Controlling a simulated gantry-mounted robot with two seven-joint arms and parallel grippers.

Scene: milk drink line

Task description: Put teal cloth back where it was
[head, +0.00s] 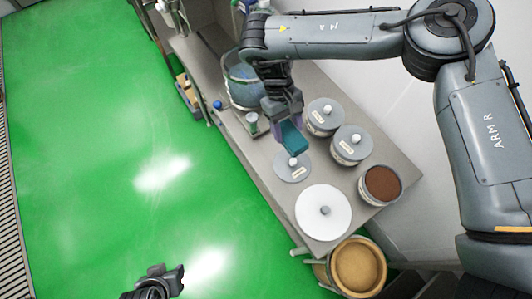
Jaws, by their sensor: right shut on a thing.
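The teal cloth (293,138) is a small folded-looking piece in the head view. My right gripper (286,120) is shut on it and points down over the grey counter (333,91). The cloth shows just above the rim of a grey lid (280,172) in the picture; I cannot tell whether it touches anything. My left gripper (168,277) is low in the picture over the green floor, away from the cloth. Its fingers are too small to tell open from shut.
Two lidded grey canisters (322,112) (349,150), a tub of brown powder (383,183) and a large white lid (323,211) crowd the counter. A clear blue-tinted vessel (240,92) stands further back. A tan-topped bin (358,268) stands past the counter's near end.

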